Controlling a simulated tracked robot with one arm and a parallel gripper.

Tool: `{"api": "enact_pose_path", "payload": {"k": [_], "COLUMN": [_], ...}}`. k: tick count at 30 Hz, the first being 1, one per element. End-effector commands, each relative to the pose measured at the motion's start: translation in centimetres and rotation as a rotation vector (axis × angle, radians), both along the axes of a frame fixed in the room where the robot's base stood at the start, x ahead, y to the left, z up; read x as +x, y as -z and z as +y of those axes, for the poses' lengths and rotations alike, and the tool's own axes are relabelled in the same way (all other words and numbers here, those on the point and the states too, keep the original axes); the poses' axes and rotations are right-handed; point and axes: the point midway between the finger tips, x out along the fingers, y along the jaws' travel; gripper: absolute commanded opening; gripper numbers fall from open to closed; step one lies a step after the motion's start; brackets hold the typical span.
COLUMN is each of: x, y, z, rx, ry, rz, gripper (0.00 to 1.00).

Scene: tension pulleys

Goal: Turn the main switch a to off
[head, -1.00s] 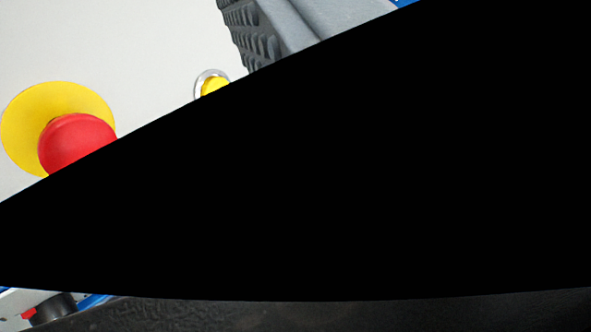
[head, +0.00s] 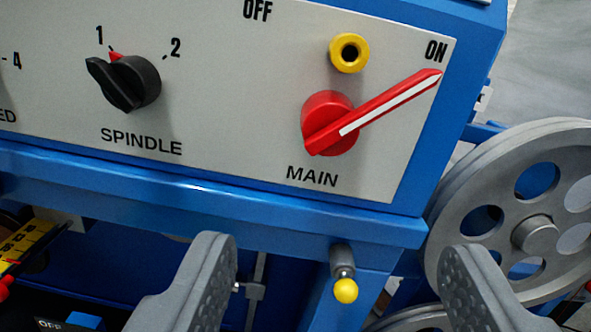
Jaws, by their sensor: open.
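The main switch (head: 331,123) is a red rotary knob with a long red handle and a white stripe, on the grey panel (head: 228,95) above the word MAIN. Its handle points up and right to ON; the word OFF stands up and left of it. My gripper (head: 335,250) is open, with one dark grey finger at the lower left and one at the lower right. The fingers show below the switch in the picture and are apart from it. Nothing is between them except the background.
A black SPINDLE knob (head: 128,82) is left of the switch. A yellow ring socket (head: 349,53) sits just above it. A blue ledge (head: 210,190) and a yellow-tipped pin (head: 345,290) are below. A grey pulley (head: 535,234) stands at the right.

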Motion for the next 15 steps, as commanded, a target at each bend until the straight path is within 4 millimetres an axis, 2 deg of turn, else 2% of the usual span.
{"api": "enact_pose_path", "payload": {"k": [5,15], "x": [1.8,6.6], "y": [0.1,0.1], "z": [0.2,0.2], "rx": [0.001,-0.001], "ry": [-0.002,-0.002], "rz": [-0.001,0.0], "gripper": [0.59,0.59]}}
